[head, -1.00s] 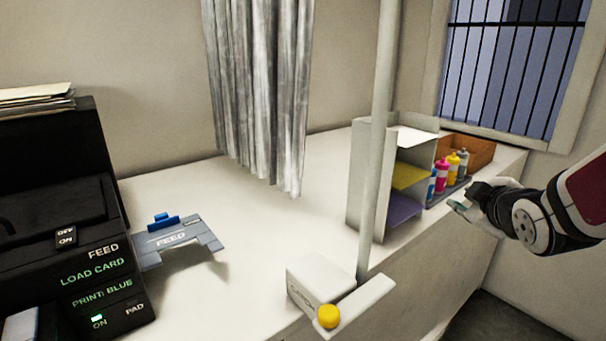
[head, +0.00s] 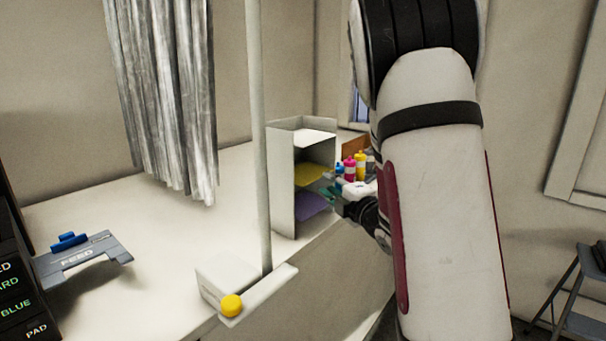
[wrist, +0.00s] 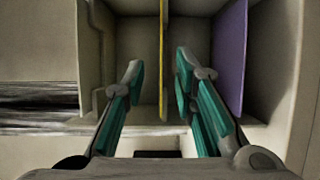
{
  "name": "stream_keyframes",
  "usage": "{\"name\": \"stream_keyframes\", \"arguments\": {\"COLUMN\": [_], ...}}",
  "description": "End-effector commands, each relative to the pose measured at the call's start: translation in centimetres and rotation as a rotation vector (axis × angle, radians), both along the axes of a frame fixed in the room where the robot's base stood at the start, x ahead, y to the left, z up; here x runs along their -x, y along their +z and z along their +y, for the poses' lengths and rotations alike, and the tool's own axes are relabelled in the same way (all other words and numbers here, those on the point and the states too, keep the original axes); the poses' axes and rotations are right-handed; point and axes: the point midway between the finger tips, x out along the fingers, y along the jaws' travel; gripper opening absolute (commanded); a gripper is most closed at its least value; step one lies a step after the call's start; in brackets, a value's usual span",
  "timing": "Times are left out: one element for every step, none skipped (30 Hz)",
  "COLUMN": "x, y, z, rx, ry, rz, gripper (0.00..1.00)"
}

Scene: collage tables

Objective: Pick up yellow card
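The yellow card (head: 311,174) lies flat on the middle shelf of a white card rack (head: 283,188) in the head view. In the wrist view, the yellow card (wrist: 163,60) appears edge-on as a thin strip between my gripper's fingers. My gripper (wrist: 157,85) is open, with a teal-padded finger on each side of the card's line. Neither finger visibly touches the card. In the head view my gripper (head: 338,196) is at the rack's open side, partly hidden by my arm. A purple card (head: 312,204) lies on the shelf below, and a white card (head: 314,138) above.
Several colored bottles (head: 355,168) stand just behind my gripper, beside the rack. A pole (head: 259,140) rises in front of the rack, from a white box with a yellow button (head: 232,306). A blue-grey feed tray (head: 84,259) lies at left on the white table.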

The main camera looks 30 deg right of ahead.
Motion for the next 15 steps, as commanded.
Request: {"name": "stream_keyframes", "arguments": {"x": [-0.9, -1.3, -1.8, -2.1, -2.4, -2.7, -2.9, -3.0, -3.2, -3.4, -3.6, -4.1, -4.5, -5.0, -5.6], "y": [0.0, 0.0, 0.0, 0.0, 0.0, 0.0, 0.0, 0.0, 0.0, 0.0, 0.0, 0.0, -0.1, -0.1, -0.1], "z": [0.0, -0.1, -0.2, -0.2, -0.3, -0.3, -0.3, -0.3, -0.2, -0.2, -0.2, -0.1, -0.1, 0.0, 0.0], "rx": [0.001, 0.001, 0.001, 0.001, 0.001, 0.000, 0.000, 0.000, -0.001, -0.001, -0.001, -0.001, -0.001, -0.001, -0.001], "ry": [0.002, 0.002, 0.001, 0.000, 0.000, -0.001, -0.001, 0.000, 0.000, 0.001, 0.001, 0.002, 0.002, 0.002, 0.002], "rz": [0.000, 0.000, 0.000, 0.001, 0.001, 0.000, 0.000, 0.000, 0.000, 0.000, 0.000, 0.001, 0.002, 0.001, 0.001], "gripper": [0.26, 0.26, 0.26, 0.26, 0.26, 0.26, 0.26, 0.26, 0.26, 0.26, 0.26, 0.26, 0.26, 0.26, 0.26]}}
